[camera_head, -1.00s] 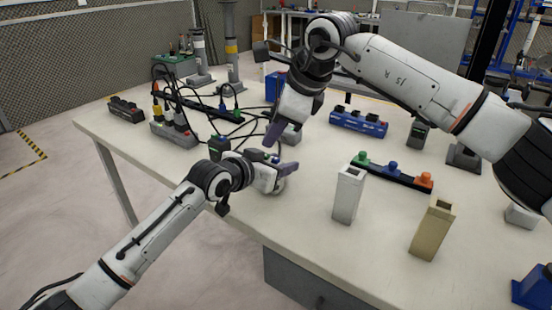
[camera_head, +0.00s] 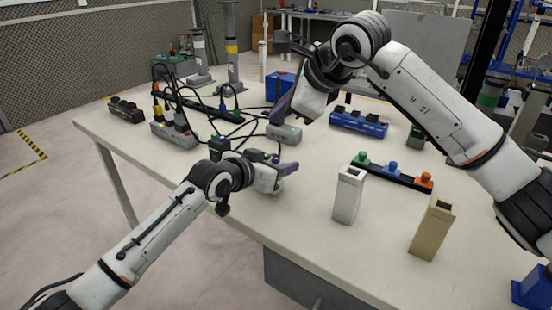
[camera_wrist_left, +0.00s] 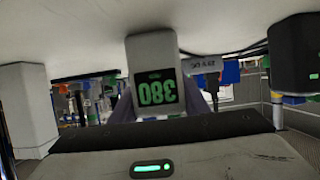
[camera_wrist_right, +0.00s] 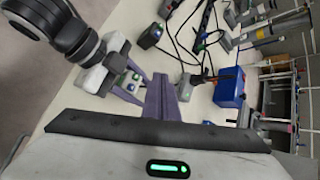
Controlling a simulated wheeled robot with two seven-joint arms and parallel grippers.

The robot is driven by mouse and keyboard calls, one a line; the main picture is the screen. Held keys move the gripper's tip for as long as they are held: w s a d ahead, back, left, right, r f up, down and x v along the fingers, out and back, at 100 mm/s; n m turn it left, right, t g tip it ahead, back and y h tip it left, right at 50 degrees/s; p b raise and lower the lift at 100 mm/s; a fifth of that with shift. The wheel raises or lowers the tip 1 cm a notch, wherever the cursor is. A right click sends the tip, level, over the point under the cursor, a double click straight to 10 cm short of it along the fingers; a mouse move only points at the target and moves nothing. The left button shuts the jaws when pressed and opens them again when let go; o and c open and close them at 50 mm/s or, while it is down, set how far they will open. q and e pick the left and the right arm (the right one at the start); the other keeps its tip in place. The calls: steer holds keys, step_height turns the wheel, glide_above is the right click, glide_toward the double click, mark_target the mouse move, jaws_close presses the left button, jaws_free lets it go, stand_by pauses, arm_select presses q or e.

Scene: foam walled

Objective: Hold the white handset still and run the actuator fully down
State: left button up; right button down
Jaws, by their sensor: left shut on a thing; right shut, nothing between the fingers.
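The white handset (camera_wrist_right: 130,82), with blue and green buttons, is between the fingers of my left gripper (camera_wrist_right: 132,88) in the right wrist view. In the left wrist view the handset (camera_wrist_left: 149,60) has a green display that appears upside down and seems to read 380. My right gripper (camera_head: 280,108) is shut and empty, above and apart from the handset. Its purple fingers are together in the right wrist view (camera_wrist_right: 163,98).
A white block (camera_head: 348,195) and a tan block (camera_head: 432,230) stand to the right. A strip with green, blue and orange pieces (camera_head: 392,172) lies behind them. Power strips (camera_head: 172,134) and black cables crowd the left. A grey box (camera_head: 284,133) sits behind the left gripper.

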mark_target(276, 161)
steer(key=shift+f, duration=3.8)
steer(key=shift+f, duration=0.1)
steer(key=shift+f, duration=0.35)
steer(key=shift+f, duration=0.55)
stand_by(0.7)
steer(key=shift+r, duration=0.1)
stand_by(1.8)
steer(key=shift+r, duration=0.85)
